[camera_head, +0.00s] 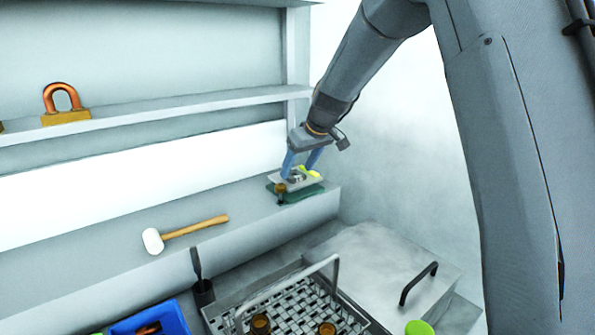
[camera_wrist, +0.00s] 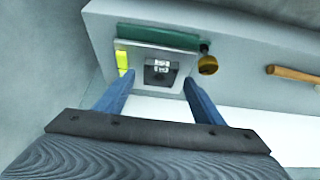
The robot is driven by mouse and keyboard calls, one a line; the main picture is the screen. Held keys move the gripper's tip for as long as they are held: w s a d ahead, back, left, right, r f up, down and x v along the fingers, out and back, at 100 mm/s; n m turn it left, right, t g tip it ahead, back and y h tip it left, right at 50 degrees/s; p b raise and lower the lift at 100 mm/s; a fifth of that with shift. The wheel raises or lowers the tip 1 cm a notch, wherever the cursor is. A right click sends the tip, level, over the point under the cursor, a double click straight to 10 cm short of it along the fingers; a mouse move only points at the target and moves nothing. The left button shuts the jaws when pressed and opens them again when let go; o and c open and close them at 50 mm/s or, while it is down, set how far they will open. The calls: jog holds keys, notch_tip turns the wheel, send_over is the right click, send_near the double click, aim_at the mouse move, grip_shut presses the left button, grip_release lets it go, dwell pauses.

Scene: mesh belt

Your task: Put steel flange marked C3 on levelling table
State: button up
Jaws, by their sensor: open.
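A small pale plate on a green base (camera_head: 312,190), which looks like the levelling table, sits on the ledge. It also shows in the wrist view (camera_wrist: 135,49), with a yellow strip on its left and a brass knob (camera_wrist: 208,65) at its right corner. A small grey steel piece on a dark square (camera_wrist: 160,72), possibly the flange, lies on the plate; no C3 marking is readable. My gripper (camera_head: 299,172) is open just over the plate. Its blue fingers (camera_wrist: 158,90) are apart in the wrist view, on either side of the steel piece, with nothing held.
A white-headed mallet (camera_head: 192,232) lies on the ledge to the left. A wire basket (camera_head: 290,297) with amber round items stands below, beside a blue bin (camera_head: 160,317) and a lidded box with a black handle (camera_head: 418,284). A padlock-shaped item (camera_head: 65,104) sits on the upper shelf.

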jog(key=b+v, duration=0.3)
jog(key=v, duration=0.7)
jog(key=shift+r, duration=0.35)
jog(key=shift+s+d+r, duration=0.1)
